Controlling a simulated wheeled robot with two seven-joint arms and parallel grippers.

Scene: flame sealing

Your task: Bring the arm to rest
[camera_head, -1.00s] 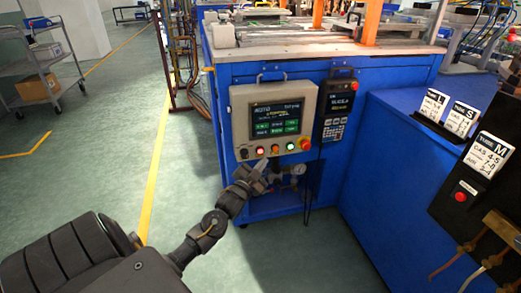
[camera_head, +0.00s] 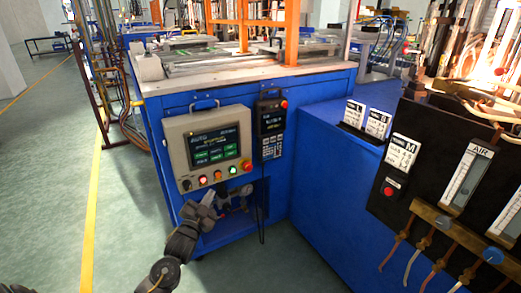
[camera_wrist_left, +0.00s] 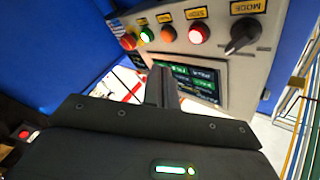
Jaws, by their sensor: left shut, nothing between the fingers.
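My left gripper (camera_head: 207,200) is shut and empty. In the head view it is just below the lower edge of the grey control panel (camera_head: 180,143) on the blue machine. The panel has a lit screen (camera_head: 215,148) and a row of a knob and buttons under it. In the left wrist view the closed fingers (camera_wrist_left: 161,82) point toward the panel, in front of part of the screen (camera_wrist_left: 205,82). A gap between fingertips and panel is hard to judge. My right gripper is in neither view.
A handheld pendant (camera_head: 271,125) hangs right of the panel. The blue cabinet (camera_head: 325,190) with labelled cards stands to the right, beside a black gauge panel (camera_head: 425,175) with hoses. Green floor (camera_head: 130,220) is clear on the left.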

